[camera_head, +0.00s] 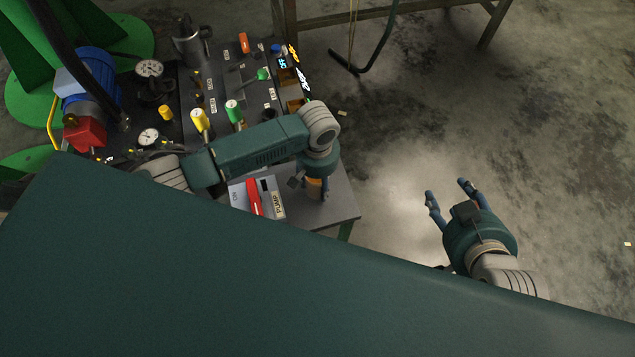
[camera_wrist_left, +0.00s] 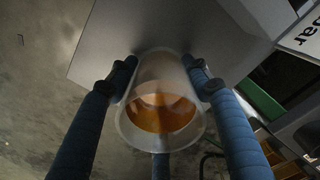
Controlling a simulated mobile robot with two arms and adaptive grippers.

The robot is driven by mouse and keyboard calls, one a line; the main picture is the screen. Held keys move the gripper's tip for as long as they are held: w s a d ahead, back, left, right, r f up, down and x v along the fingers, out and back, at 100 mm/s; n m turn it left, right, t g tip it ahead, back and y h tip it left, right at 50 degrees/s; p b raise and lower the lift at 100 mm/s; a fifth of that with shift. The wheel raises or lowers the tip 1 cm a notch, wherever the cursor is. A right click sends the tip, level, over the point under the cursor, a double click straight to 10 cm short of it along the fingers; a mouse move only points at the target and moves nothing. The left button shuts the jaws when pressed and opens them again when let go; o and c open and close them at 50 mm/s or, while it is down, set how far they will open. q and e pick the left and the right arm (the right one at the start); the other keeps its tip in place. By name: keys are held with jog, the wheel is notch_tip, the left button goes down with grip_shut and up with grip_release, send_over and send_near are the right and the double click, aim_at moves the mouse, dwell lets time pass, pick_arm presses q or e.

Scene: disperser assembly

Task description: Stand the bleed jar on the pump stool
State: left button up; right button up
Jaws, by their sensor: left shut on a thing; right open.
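The bleed jar (camera_wrist_left: 158,108) is a clear cup with orange liquid in it. In the left wrist view it sits between the two blue fingers of my left gripper (camera_wrist_left: 162,78), which is shut on it. In the head view, my left gripper (camera_head: 316,185) hangs over a grey top with a red switch and a PUMP label, apparently the pump stool (camera_head: 339,205). It hides most of the jar, and only a bit of orange shows. I cannot tell whether the jar touches the top. My right gripper (camera_head: 447,189) is open and empty, right of the stool.
A dark panel with valves, gauges (camera_head: 149,69) and yellow and green handles stands behind my left arm. A blue and red motor pump (camera_head: 92,85) is at the far left. Open concrete floor (camera_head: 520,130) lies to the right.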

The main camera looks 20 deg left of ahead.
pick_arm(q)
jog(key=shift+f, duration=0.15)
jog(key=o, duration=1.3)
jog(key=shift+c, duration=0.2)
